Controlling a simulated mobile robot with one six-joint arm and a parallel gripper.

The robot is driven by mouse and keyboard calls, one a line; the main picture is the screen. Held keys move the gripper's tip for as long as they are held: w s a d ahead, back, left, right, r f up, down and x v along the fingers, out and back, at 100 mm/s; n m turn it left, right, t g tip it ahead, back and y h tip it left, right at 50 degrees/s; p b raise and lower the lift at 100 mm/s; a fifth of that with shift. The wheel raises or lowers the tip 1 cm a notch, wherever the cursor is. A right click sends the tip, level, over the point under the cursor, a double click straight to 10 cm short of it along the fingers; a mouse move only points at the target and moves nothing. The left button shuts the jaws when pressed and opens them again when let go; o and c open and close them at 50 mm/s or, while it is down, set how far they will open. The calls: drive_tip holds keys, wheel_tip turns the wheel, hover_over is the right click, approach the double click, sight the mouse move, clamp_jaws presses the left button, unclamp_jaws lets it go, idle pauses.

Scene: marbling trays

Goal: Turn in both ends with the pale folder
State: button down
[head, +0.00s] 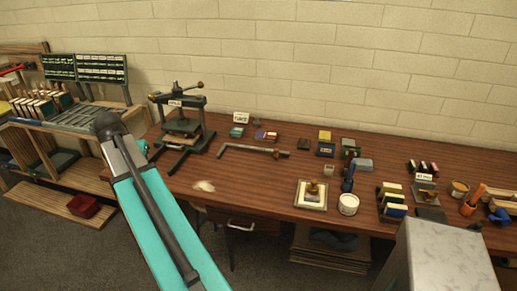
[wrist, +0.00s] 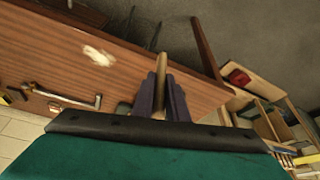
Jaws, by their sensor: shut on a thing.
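In the wrist view my gripper (wrist: 161,80) is shut on a slim, pale tan, stick-like thing that looks like the pale folder (wrist: 160,64). It sticks out past the dark fingertips, with the wooden table's front edge and the floor behind it. Whether it touches anything cannot be told. My gripper is hidden in the head view behind my teal arm. A framed board (head: 311,203) with a white sheet and a brass-coloured weight on it lies on the table in the head view. Which thing has the ends to turn in cannot be told.
The long wooden table (head: 255,177) holds a dark press (head: 181,127), a metal bar clamp (head: 255,149) and a white tub (head: 348,204). A pale patch (head: 204,186) lies near its front edge. A grey block (head: 445,260) fills the lower right.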

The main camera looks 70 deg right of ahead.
drive_tip(key=s+d+m+g+p, duration=0.3)
drive_tip(key=s+d+m, duration=0.7)
drive_tip(key=s+d, duration=1.15)
drive_tip(key=s+d+m+g+y, duration=0.1)
drive_tip(key=s+d+m, duration=0.2)
drive_tip(key=s, duration=0.7)
drive_tip(key=s+d+f+m+g+y, duration=0.1)
drive_tip(key=s+d+m, duration=0.3)
drive_tip(key=s, duration=0.6)
drive_tip(key=s+d+m+g+y, duration=0.1)
drive_tip(key=s+d+m, duration=0.2)
drive_tip(key=s, duration=0.7)
drive_tip(key=shift+s+d+f, duration=0.15)
drive_tip(key=shift+s+d, duration=0.25)
drive_tip(key=shift+d, duration=0.35)
drive_tip(key=shift+f, duration=0.1)
drive_tip(key=shift+f+b, duration=0.35)
drive_tip(key=shift+f, duration=0.8)
drive_tip(key=shift+f+b, duration=1.15)
drive_tip(key=shift+f, duration=1.05)
drive_tip(key=shift+s+d, duration=0.1)
drive_tip(key=shift+s, duration=0.7)
